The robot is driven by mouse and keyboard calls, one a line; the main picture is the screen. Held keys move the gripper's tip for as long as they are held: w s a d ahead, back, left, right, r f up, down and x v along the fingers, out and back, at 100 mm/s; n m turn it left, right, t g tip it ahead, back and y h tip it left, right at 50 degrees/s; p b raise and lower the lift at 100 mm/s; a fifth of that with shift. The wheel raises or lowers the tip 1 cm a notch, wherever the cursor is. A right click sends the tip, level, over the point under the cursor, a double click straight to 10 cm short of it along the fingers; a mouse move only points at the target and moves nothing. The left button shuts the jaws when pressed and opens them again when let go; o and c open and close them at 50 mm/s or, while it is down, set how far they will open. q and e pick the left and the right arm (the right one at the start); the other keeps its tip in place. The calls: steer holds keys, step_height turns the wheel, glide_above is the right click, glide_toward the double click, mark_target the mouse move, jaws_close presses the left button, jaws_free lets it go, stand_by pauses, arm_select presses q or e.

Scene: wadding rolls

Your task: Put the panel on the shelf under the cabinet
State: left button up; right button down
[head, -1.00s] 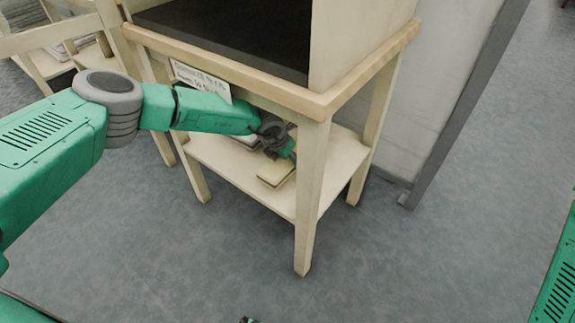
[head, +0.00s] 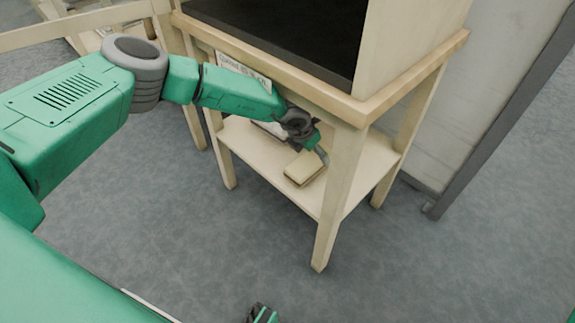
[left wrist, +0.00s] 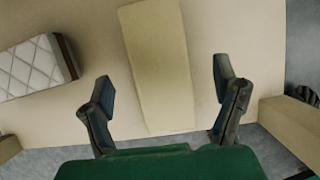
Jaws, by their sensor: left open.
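The panel (head: 303,169), a pale yellow-beige flat slab, lies on the lower shelf (head: 347,187) under the cabinet (head: 410,45). In the left wrist view the panel (left wrist: 158,60) runs away from me between the fingers. My left gripper (head: 312,139) reaches in under the cabinet top, just behind and above the panel in the head view. In the left wrist view the left gripper (left wrist: 164,88) is open, one finger to each side of the panel, with gaps on both sides. My right gripper (head: 263,314) shows only as a small tip at the bottom edge; its jaws cannot be made out.
A white quilted block (left wrist: 32,68) with a brown side lies on the shelf left of the panel. The cabinet's front leg (head: 338,200) stands close to the panel. A label (head: 240,68) hangs on the frame. The grey floor (head: 430,270) in front is clear.

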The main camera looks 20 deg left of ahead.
arm_select(q)
steer(key=s+a+p, duration=0.3)
steer(key=s+a, duration=0.1)
steer(key=s, duration=0.7)
steer(key=s+d+f+m+g, duration=0.1)
steer(key=s+d+m, duration=0.3)
steer(key=s+m, duration=0.45)
steer(key=s+d+f+m+g, duration=0.1)
steer(key=s+d+m, duration=0.3)
steer(key=s+m, duration=0.45)
steer(key=s+a+r+m, duration=0.2)
steer(key=s+a+m, duration=0.4)
steer(key=s+m, duration=0.1)
steer(key=s+a+r+m+g+y, duration=0.1)
steer(key=s+a+r+m, duration=0.2)
steer(key=s+a+m, duration=0.3)
steer(key=s+m, duration=0.2)
steer(key=shift+r+m+g+y, duration=0.3)
steer(key=shift+r, duration=0.05)
